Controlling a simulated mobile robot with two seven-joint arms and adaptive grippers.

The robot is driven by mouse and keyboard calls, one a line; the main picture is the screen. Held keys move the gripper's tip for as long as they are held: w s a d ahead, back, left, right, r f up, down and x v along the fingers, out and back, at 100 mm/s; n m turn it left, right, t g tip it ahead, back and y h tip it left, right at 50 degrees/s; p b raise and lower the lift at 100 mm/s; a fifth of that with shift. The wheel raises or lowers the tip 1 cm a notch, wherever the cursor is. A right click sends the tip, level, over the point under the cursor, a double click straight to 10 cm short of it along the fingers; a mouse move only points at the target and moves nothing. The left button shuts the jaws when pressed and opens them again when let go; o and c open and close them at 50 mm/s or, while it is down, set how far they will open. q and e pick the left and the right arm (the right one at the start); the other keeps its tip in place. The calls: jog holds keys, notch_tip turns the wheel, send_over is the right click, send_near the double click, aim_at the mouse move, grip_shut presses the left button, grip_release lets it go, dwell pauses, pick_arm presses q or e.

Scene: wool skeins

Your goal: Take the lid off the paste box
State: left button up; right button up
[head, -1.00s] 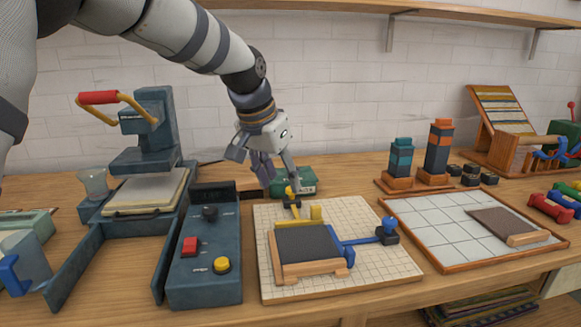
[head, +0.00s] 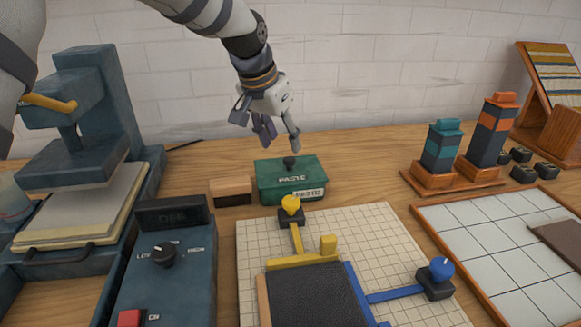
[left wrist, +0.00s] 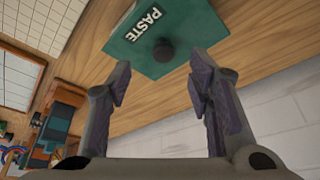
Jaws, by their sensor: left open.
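The green paste box (head: 291,188) stands on the bench behind the gridded board. Its green lid (head: 270,168) is on, with a dark round knob (head: 290,161) on top and the word PASTE. My left gripper (head: 279,143) is open and empty, just above the lid and slightly left of the knob in the head view. In the left wrist view the lid (left wrist: 190,28) and its knob (left wrist: 163,49) lie beyond the gap between the open fingers (left wrist: 161,88). The fingers look apart from the knob. My right gripper is not in view.
A wooden block (head: 231,191) sits close left of the box. The gridded board (head: 366,228) with yellow and blue clamps lies in front. A blue press (head: 90,110) and control box (head: 165,265) are at left, teal and orange towers (head: 440,150) at right. The wall is behind.

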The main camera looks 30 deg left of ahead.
aim_at(289, 158)
pick_arm(q)
jog(key=x, duration=0.7)
jog(key=shift+w+a+r+b, duration=0.1)
jog(key=shift+w+a+b, duration=0.05)
jog(key=shift+w+b, duration=0.25)
jog(key=shift+s+r, duration=0.1)
jog(key=shift+r, duration=0.05)
jog(key=shift+c, duration=0.8)
grip_shut()
